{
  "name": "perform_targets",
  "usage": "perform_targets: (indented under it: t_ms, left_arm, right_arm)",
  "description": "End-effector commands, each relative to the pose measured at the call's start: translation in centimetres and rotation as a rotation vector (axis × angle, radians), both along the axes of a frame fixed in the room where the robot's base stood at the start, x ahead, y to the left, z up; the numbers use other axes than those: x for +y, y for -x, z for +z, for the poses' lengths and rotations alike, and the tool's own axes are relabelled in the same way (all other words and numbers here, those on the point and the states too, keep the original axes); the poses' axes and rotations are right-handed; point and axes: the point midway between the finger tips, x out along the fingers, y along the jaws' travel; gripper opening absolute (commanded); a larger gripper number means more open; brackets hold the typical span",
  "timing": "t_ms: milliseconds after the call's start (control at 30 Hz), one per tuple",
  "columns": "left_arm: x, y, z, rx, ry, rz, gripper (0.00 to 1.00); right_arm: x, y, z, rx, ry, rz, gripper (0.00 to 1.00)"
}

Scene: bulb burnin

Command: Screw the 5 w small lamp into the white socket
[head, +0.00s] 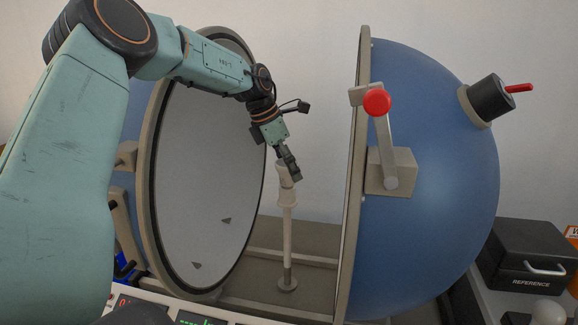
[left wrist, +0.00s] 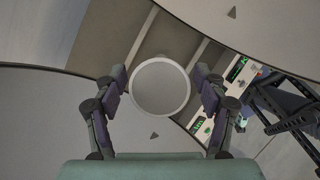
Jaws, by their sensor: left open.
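A white post (head: 287,235) stands on a round foot between the two halves of the opened blue sphere. Its top end widens into a white socket (head: 287,196). My left gripper (head: 290,168) is at the top of this post, pointing down. In the left wrist view its two fingers are open, one on each side of a round grey face with a pale rim (left wrist: 160,89). A gap shows beside each finger. I cannot tell whether this round face is the lamp or the socket's top. My right gripper is not in view.
The sphere's left half (head: 205,175) and right half (head: 440,170) stand close on both sides of my left arm. A lever with a red knob (head: 377,102) is on the right half. A black reference case (head: 535,255) and a whitish ball (head: 548,312) are at lower right.

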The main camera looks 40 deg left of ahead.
Motion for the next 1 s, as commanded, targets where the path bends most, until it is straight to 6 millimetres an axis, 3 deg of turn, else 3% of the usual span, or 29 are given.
perform_targets:
  t_ms: [1000]
  left_arm:
    - [0.22,0.09,-0.1,-0.001,-0.003,0.737,0.71]
  right_arm:
    - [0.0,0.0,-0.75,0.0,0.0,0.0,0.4]
